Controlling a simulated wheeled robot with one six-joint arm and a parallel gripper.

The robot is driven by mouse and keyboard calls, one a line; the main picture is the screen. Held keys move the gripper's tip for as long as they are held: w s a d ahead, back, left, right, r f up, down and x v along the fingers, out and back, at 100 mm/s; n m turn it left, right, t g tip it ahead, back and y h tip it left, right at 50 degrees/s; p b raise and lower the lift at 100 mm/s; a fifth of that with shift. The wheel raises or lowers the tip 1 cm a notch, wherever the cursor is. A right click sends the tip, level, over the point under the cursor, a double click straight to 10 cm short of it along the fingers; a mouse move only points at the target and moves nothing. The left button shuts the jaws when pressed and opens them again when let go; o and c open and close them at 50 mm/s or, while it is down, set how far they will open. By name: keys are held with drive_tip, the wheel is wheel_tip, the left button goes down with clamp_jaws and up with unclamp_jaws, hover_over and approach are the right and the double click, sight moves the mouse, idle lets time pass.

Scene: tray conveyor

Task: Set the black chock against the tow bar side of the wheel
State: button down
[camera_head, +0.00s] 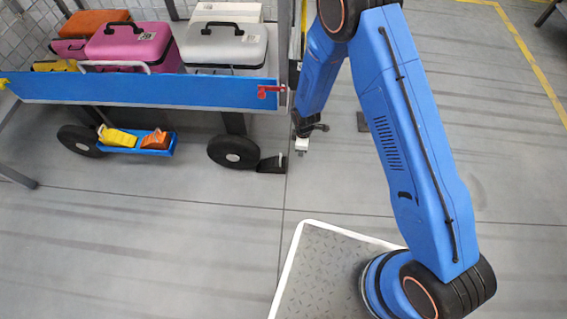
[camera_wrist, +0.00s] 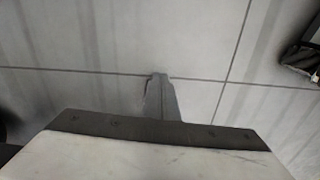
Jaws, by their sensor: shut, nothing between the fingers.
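The black chock (camera_head: 271,164) lies on the floor at the right side of the cart's right wheel (camera_head: 233,152). It seems to meet the tyre, though a thin gap cannot be ruled out. My gripper (camera_head: 302,150) is low, just right of the chock and apart from it. In the wrist view my gripper (camera_wrist: 160,78) shows its fingers together with nothing between them, over bare floor. I cannot make out the tow bar clearly; my arm covers the area right of the cart's end.
The blue cart (camera_head: 150,90) carries several cases above the wheels. A blue tray (camera_head: 118,150) under it holds a yellow chock (camera_head: 118,138) and an orange chock (camera_head: 156,140). Another wheel (camera_head: 80,141) stands at the left. The floor in front is clear.

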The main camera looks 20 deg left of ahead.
sight(271, 162)
drive_tip(key=f, duration=0.7)
drive_tip(key=s+a+f, duration=0.1)
drive_tip(key=f, duration=0.3)
drive_tip(key=shift+f, duration=0.25)
drive_tip(key=shift+s+a+r, duration=0.1)
drive_tip(key=shift+s+a, duration=0.05)
drive_tip(key=shift+a, duration=1.1)
drive_tip(key=shift+s+a, duration=0.1)
drive_tip(key=shift+a, duration=0.6)
drive_tip(key=a, duration=0.2)
drive_tip(key=s+a, duration=0.1)
drive_tip(key=a, duration=0.1)
drive_tip(key=shift+a, duration=0.15)
